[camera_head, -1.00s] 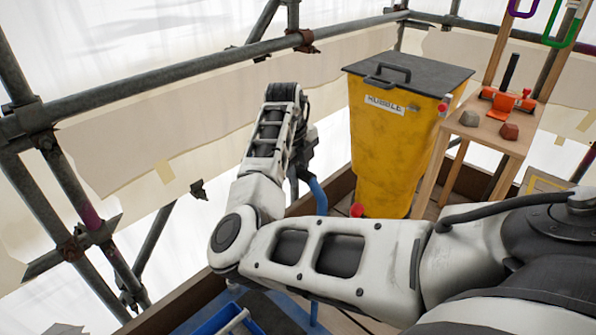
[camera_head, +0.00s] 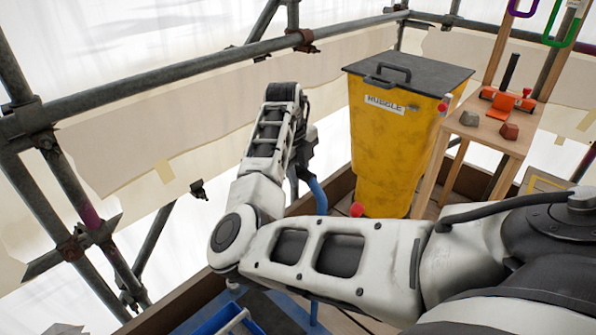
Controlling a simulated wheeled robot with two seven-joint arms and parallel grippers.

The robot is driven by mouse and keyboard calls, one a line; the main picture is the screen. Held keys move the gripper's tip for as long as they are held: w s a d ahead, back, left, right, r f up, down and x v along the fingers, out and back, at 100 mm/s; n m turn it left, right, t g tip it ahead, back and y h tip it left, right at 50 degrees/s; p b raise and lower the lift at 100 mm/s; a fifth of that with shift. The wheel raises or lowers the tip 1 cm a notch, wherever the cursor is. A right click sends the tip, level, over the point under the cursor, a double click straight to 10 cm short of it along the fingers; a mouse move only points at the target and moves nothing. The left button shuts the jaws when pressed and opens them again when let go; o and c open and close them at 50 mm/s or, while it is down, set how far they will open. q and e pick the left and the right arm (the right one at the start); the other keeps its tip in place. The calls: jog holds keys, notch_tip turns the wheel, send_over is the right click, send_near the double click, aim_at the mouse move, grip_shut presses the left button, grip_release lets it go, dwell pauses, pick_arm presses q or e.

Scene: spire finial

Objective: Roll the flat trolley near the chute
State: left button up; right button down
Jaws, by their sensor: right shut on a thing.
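The yellow chute (camera_head: 385,150), labelled RUBBLE and topped by a dark lid with a handle, stands at the back, right of centre. A blue upright bar (camera_head: 318,196), apparently the flat trolley's handle, shows left of the chute. A dark flat surface with blue edging (camera_head: 278,312), apparently the trolley's deck, shows low in the view, mostly hidden by my right arm. My right gripper (camera_head: 301,172) is shut on the blue handle; its fingers are largely hidden behind the wrist. My left gripper is not in view.
A blue tray-like thing with a grey bar (camera_head: 228,322) is at the bottom edge. A wooden stand (camera_head: 482,133) with stones and an orange tool is right of the chute. Scaffold pipes (camera_head: 180,88) and pale sheeting bound the left and back, above a wooden kerb (camera_head: 185,300).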

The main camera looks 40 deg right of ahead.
dwell(0.3)
jog(key=shift+d+r, duration=0.1)
jog(key=shift+d, duration=0.1)
jog(key=w+d+b, duration=0.1)
jog(key=d+b, duration=0.2)
jog(key=d, duration=1.4)
jog(key=shift+w+b, duration=0.3)
jog(key=shift+w, duration=0.05)
jog(key=c, duration=1.1)
grip_release()
jog(key=shift+s, duration=0.1)
